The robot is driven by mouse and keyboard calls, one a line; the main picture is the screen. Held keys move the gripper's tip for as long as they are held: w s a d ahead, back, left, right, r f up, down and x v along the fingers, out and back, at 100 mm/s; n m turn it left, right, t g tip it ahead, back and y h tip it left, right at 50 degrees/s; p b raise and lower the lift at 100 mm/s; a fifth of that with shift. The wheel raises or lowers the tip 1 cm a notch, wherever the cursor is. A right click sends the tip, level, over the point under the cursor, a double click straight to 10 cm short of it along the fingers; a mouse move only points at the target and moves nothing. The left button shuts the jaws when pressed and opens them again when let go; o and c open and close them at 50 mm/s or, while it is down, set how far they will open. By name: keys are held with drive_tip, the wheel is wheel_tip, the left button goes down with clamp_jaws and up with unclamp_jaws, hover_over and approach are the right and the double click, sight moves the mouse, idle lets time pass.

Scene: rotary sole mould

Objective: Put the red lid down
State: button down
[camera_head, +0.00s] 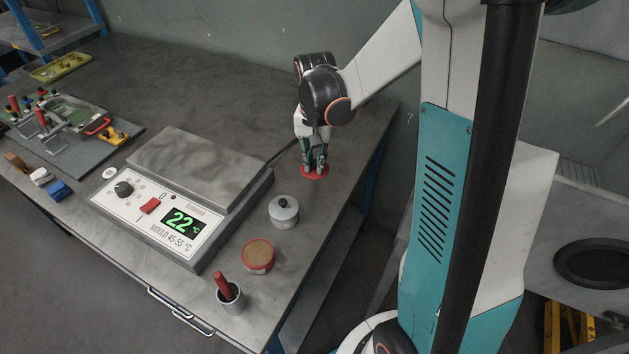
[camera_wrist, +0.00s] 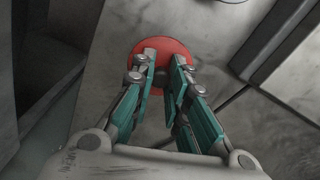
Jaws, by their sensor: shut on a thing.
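The red lid (camera_head: 314,172) is a flat red disc at the right part of the grey table, behind the silver pot. It also shows in the wrist view (camera_wrist: 163,45), partly hidden behind my fingers. My gripper (camera_head: 315,167) points down over the lid, and its fingers are shut on it. In the wrist view my gripper (camera_wrist: 165,62) has its two fingertips over the middle of the lid. The lid is at or very near the table top; I cannot tell whether it touches. The open red-rimmed tin (camera_head: 257,256) stands at the front right of the table.
A hot plate (camera_head: 190,195) reading 22 °C stands left of the lid. A silver lidded pot (camera_head: 283,212) and a cup with a red-handled tool (camera_head: 229,293) are near the front. The table's right edge is close to the lid. A fixture (camera_head: 60,125) lies far left.

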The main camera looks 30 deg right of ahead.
sight(315, 169)
drive_tip(key=shift+f+b, duration=0.9)
drive_tip(key=shift+f, duration=2.2)
drive_tip(key=shift+f, duration=0.1)
drive_tip(key=c, duration=1.6)
unclamp_jaws()
drive_tip(key=shift+o, duration=0.2)
wheel_tip(315, 169, up, 12)
drive_tip(key=p, duration=0.4)
drive_tip(key=s+a+r+n+t, duration=0.3)
drive_tip(key=s+a+r+n, duration=0.1)
drive_tip(key=s, duration=0.3)
drive_tip(key=s+a+r+n+t, duration=0.4)
drive_tip(key=s+a+r, duration=0.2)
drive_tip(key=s, duration=0.2)
drive_tip(key=shift+s+a+r, duration=0.25)
drive_tip(key=shift+a+r, duration=0.05)
drive_tip(key=shift+r, duration=0.05)
